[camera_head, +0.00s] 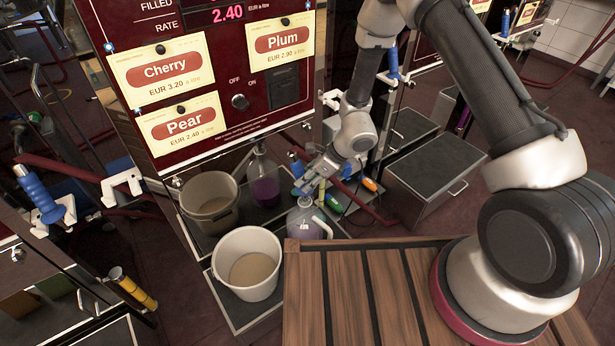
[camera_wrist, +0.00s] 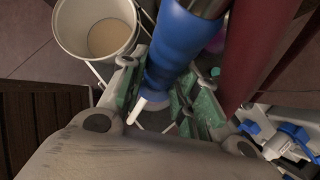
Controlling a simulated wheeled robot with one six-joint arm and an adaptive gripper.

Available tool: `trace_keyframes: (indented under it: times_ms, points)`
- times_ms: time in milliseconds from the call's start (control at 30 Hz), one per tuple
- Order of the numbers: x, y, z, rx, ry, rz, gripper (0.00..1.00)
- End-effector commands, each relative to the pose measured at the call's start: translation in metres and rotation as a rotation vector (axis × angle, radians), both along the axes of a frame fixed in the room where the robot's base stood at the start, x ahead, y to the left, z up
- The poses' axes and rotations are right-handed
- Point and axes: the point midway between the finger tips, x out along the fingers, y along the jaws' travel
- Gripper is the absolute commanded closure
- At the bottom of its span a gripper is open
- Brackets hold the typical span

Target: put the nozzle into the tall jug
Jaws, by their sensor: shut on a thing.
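My gripper (camera_head: 308,180) is low in front of the pump cabinet. In the wrist view its green-padded fingers (camera_wrist: 170,85) are shut on the blue nozzle (camera_wrist: 178,45), with a short white part showing between them. In the head view the nozzle's blue part (camera_head: 298,169) is small and partly hidden by the gripper. A clear jug with a white handle and purple liquid (camera_head: 303,224) stands just below the gripper. A clear narrow-necked container with purple liquid (camera_head: 264,190) stands behind it to the left. I cannot tell which one is the tall jug.
A white bucket (camera_head: 231,283) and a grey bucket (camera_head: 189,195) stand to the left, each with tan contents. A dark red hose (camera_wrist: 252,50) runs beside the nozzle. A slatted wooden table (camera_head: 345,290) is in front. A grey box (camera_head: 437,168) stands to the right.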

Motion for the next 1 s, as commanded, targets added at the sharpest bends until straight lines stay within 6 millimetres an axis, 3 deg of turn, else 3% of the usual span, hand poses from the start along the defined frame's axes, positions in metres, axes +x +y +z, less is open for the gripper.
trace_keyframes:
  times_ms: [967, 1000]
  points:
    - [0.000, 0.000, -0.039, 0.000, 0.001, 0.001, 1.00]
    - [0.000, 0.000, -0.039, 0.001, 0.000, 0.000, 0.65]
